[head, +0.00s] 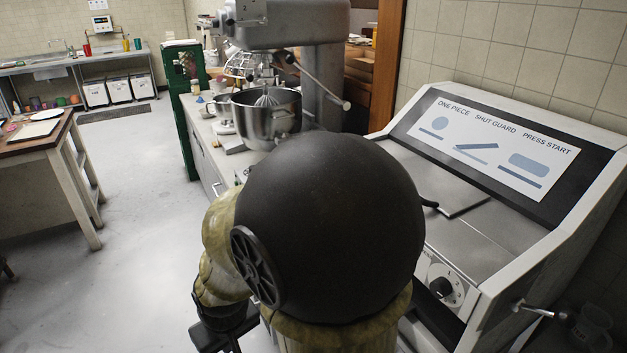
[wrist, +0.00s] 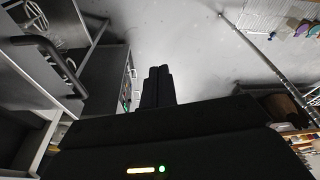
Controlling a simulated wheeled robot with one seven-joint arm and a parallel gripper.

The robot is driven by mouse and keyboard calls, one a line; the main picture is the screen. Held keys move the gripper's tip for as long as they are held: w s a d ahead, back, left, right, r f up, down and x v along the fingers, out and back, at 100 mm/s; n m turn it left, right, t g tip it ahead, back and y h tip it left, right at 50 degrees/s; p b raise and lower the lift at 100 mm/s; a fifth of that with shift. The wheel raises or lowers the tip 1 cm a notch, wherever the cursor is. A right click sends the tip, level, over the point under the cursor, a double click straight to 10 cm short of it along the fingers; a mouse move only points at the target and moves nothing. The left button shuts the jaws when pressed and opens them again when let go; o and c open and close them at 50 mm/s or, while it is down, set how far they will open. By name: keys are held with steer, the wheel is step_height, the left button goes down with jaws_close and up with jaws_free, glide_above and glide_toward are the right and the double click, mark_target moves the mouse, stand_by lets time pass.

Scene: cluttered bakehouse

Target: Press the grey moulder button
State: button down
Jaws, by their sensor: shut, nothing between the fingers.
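The moulder (head: 478,222) stands at the right in the head view, with a sloped sign reading "ONE PIECE SHUT GUARD PRESS START" and a front panel with a black dial (head: 441,287). I cannot make out the grey button in the head view; my arm covers part of the machine's front. In the wrist view my gripper (wrist: 157,72) has its dark fingers together and empty, above the floor. Just left of the fingers is a machine's front panel (wrist: 128,82) with small green and red spots, too small to tell which is a button.
A mixer with a steel bowl (head: 266,118) stands on a counter beyond my arm. A wooden-topped table (head: 40,135) stands at the left. The grey floor (head: 130,220) between is clear. A lever (head: 540,310) sticks out at the moulder's right.

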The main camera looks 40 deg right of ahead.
steer(key=w+d+m+t+h+p, duration=0.5)
steer(key=w+d+m, duration=0.85)
steer(key=w, duration=0.35)
steer(key=w+d+r+m+t+h+p, duration=0.3)
steer(key=d+r+m+h+p, duration=0.1)
steer(key=d+r+m+h, duration=0.6)
steer(key=d+h, duration=0.2)
steer(key=d, duration=0.2)
steer(key=shift+r+h, duration=0.3)
steer(key=shift+r, duration=0.05)
steer(key=shift+w+d, duration=0.1)
steer(key=shift+w, duration=0.05)
